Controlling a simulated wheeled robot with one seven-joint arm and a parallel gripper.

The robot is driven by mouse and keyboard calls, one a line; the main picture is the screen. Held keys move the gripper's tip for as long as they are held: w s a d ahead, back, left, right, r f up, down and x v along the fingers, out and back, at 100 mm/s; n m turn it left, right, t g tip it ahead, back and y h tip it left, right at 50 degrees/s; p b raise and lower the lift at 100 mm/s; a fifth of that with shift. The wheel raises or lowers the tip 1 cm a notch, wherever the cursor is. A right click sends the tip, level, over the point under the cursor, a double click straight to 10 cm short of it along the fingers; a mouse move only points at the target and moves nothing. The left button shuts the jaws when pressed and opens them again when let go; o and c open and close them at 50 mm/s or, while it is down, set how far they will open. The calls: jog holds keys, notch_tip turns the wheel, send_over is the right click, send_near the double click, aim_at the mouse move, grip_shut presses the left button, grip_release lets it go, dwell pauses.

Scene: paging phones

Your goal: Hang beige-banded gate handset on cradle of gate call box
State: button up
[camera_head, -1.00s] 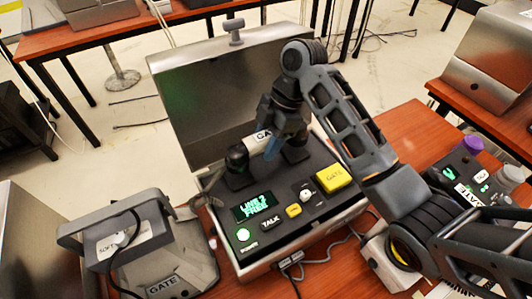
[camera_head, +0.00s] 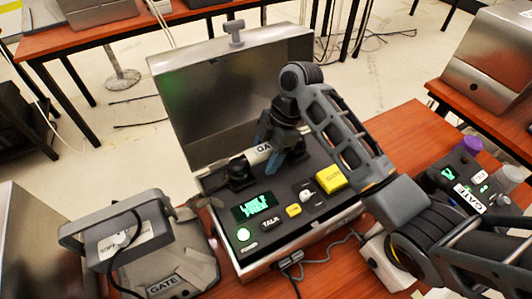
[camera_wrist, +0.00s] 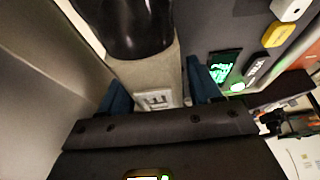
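The gate handset (camera_head: 252,156), with a beige band, a "GA…" label and dark ends, lies across the upper part of the gate call box (camera_head: 303,222). Its near dark end (camera_head: 240,173) is at the cradle area on the panel's left; I cannot tell whether it is fully seated. My gripper (camera_head: 270,150) is over the middle of the handset. In the wrist view its blue fingers (camera_wrist: 160,95) lie on either side of the beige band (camera_wrist: 148,75) and appear shut on it. The cradle is mostly hidden beneath handset and gripper.
The call box's raised metal lid (camera_head: 200,90) stands behind the handset. A yellow GATE button (camera_head: 331,178) and a green display (camera_head: 255,206) are on the panel. A grey GATE unit (camera_head: 160,250) stands left; another box (camera_head: 470,180) stands right. Cables lie in front.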

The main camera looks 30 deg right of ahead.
jog(key=shift+o, duration=0.2)
jog(key=shift+r, duration=0.25)
jog(key=p+v, duration=0.1)
jog(key=v, duration=1.1)
jog(key=shift+f, duration=0.1)
